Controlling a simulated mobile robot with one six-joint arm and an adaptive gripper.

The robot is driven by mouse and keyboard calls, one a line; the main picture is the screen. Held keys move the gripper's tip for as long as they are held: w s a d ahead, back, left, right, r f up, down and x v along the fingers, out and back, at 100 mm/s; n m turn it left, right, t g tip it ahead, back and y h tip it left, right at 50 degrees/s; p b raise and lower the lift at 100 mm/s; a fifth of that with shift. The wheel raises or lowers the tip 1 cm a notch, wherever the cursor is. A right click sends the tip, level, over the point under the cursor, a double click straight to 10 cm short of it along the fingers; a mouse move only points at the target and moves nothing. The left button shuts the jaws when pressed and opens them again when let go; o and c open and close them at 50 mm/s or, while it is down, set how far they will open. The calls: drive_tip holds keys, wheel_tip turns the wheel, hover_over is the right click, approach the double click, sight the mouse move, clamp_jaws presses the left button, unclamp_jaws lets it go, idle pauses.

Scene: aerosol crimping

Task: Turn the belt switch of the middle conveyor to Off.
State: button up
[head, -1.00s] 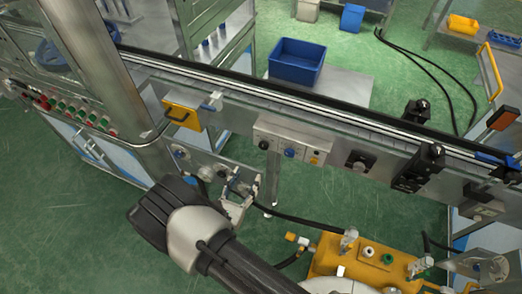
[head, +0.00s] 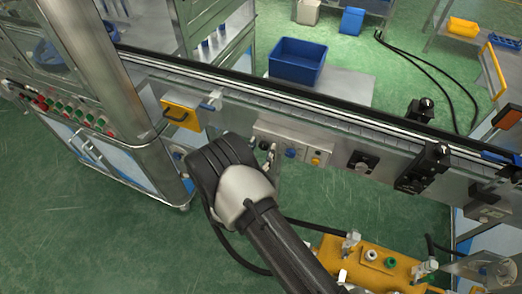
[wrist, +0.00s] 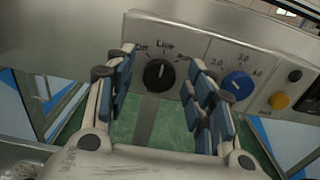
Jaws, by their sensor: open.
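The belt switch (wrist: 157,74) is a black round knob on a grey control box (wrist: 185,35). Labels above it include "Off" at its left and "Line" at its top; the third label at right is partly hidden by a finger. The knob's mark seems to point up toward "Line". My gripper (wrist: 160,70) is open, with one blue-padded finger on each side of the knob; I cannot tell whether either touches it. In the head view, the control box (head: 304,160) is on the conveyor's side, and my wrist hides most of the gripper.
A blue knob (wrist: 238,84) with number labels and a yellow button (wrist: 279,101) are to the right on the same box. Yellow equipment (head: 375,268) stands below right.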

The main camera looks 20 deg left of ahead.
drive_tip(key=shift+c, duration=0.4)
drive_tip(key=c, duration=1)
drive_tip(key=shift+n, duration=0.4)
drive_tip(key=n, duration=0.3)
drive_tip(key=shift+n, duration=0.4)
drive_tip(key=n, duration=0.5)
drive_tip(key=shift+a+f+b, duration=0.1)
drive_tip(key=shift+b, duration=0.2)
drive_tip(key=o, duration=1.1)
